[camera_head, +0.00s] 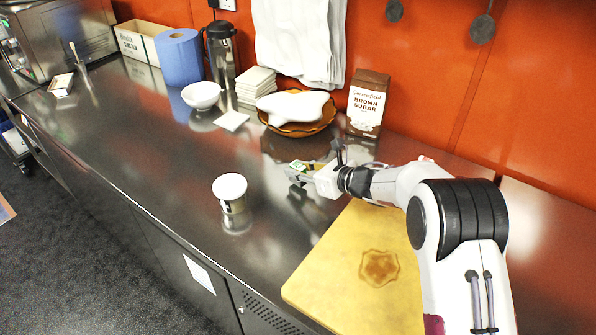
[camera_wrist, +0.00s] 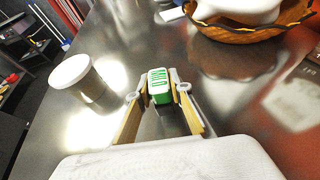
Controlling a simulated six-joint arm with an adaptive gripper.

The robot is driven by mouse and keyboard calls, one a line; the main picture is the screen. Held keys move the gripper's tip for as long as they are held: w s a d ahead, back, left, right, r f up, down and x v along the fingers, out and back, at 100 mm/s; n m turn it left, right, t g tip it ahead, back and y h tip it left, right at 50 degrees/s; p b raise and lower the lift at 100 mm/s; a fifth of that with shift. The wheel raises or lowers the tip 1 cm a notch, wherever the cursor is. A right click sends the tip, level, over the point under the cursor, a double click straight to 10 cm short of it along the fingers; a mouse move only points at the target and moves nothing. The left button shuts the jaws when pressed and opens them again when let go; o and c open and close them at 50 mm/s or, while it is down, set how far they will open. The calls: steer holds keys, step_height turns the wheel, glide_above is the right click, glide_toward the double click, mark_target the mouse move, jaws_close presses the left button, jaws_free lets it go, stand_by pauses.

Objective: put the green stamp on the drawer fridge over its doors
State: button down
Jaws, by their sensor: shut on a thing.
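The green stamp (camera_wrist: 159,86), a small block with a white marked top, is between my fingertips in the wrist view. It also shows small at the end of my arm in the head view (camera_head: 297,165). My gripper (camera_wrist: 161,92) is shut on it, over the steel counter. The long steel counter (camera_head: 130,150) appears to be the top of the drawer fridge. Its front (camera_head: 165,250) has door panels, a white paper and a perforated panel, seen at a steep angle. How high the stamp is above the top is hard to tell.
A white-lidded steel tin (camera_head: 231,192) stands left of my gripper. Behind are a brown basket (camera_head: 322,128) with a white item, a brown sugar bag (camera_head: 367,104), a white bowl (camera_head: 201,95) and a flask (camera_head: 221,55). A yellow board (camera_head: 335,275) lies at front right. The middle left top is clear.

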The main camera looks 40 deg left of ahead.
steer(key=shift+f, duration=0.35)
steer(key=shift+f, duration=0.15)
steer(key=c, duration=1.8)
jaws_free()
steer(key=shift+d, duration=0.1)
steer(key=shift+v, duration=3.8)
steer(key=shift+s, duration=0.2)
